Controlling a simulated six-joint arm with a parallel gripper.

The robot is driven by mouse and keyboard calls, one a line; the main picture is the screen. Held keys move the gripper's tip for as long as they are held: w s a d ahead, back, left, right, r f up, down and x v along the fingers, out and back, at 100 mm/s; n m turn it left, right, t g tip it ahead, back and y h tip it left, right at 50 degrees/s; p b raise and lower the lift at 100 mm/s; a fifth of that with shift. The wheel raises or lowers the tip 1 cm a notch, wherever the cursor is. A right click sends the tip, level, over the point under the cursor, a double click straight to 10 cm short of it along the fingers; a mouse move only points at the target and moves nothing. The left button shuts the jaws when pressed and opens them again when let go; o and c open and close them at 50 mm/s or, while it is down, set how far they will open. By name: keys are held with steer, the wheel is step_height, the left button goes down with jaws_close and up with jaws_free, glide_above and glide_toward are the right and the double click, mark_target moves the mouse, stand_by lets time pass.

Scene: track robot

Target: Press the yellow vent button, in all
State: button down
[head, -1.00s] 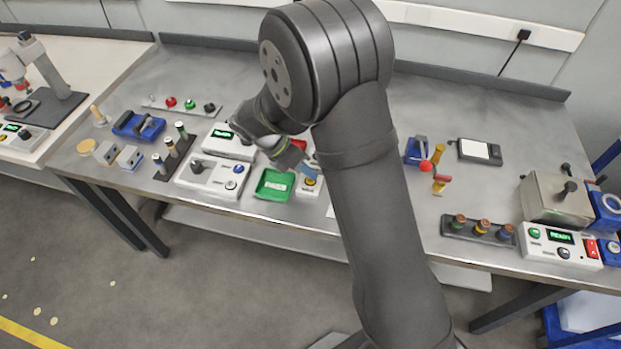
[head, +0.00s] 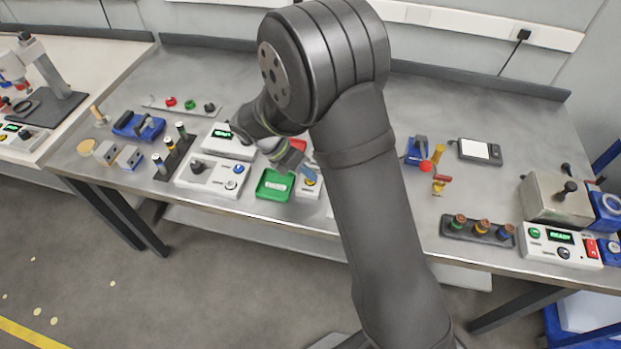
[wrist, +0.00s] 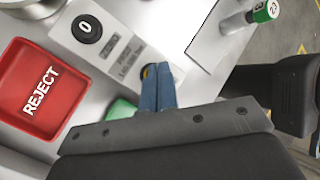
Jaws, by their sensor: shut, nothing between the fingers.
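The yellow button (head: 311,183) is on a small white panel at the front of the bench, just right of the green tray. In the wrist view the same yellow button (wrist: 147,72) is mostly covered by my fingertips. My gripper (wrist: 158,67) is shut and empty, its two blue fingers together. Its tips overlap the button in the wrist view. In the head view my gripper (head: 310,174) is pointed down right over the panel. I cannot tell whether the tips touch the button.
The white panel also bears a black knob (wrist: 87,29). A red REJECT tray (wrist: 42,90) lies beside it. A green tray (head: 274,186) is close on the left in the head view. A white box with a blue button (head: 238,169) stands further left.

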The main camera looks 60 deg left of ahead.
steer(key=shift+r, duration=0.75)
steer(key=shift+r, duration=0.1)
steer(key=shift+r, duration=2.45)
steer(key=shift+f, duration=0.15)
step_height(320, 180, up, 4)
steer(key=shift+r, duration=0.1)
